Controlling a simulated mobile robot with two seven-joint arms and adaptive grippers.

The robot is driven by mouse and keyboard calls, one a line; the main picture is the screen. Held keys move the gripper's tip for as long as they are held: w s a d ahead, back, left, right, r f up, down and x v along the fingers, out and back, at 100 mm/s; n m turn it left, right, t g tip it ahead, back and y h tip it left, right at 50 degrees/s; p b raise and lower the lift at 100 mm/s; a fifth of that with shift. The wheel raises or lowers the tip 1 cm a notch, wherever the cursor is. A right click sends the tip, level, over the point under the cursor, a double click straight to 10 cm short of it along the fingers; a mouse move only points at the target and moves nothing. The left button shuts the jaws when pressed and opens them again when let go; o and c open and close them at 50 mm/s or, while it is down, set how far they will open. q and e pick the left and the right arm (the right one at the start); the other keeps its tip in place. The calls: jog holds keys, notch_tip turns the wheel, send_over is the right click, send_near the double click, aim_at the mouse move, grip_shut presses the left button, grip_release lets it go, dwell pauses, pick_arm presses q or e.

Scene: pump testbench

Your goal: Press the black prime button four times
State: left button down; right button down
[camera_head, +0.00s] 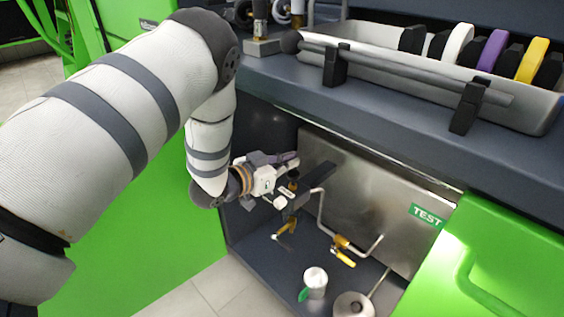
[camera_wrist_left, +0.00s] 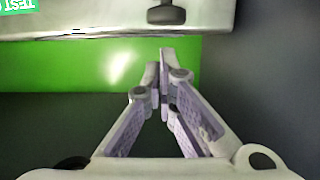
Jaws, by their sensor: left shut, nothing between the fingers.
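My left gripper (camera_head: 292,159) reaches into the open bay of the testbench in the head view, near the left end of the steel panel (camera_head: 390,205). Its fingers are together and empty, and they also show in the wrist view (camera_wrist_left: 160,66). A dark rounded knob (camera_wrist_left: 166,14) shows at the top of the wrist view, past the fingertips and apart from them in the picture. I cannot tell for sure whether it is the black prime button. I cannot make out the button in the head view, where the gripper and fittings crowd that spot. My right gripper is not in view.
Pipework with a yellow-handled valve (camera_head: 342,252) runs just below and right of the gripper. A white cup (camera_head: 315,281) and a round metal vessel (camera_head: 353,304) stand on the bay floor. The bench ledge (camera_head: 300,85) overhangs above. A green cover (camera_head: 490,265) is at the right.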

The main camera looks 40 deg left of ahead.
pick_arm(q)
jog(key=shift+f, duration=0.75)
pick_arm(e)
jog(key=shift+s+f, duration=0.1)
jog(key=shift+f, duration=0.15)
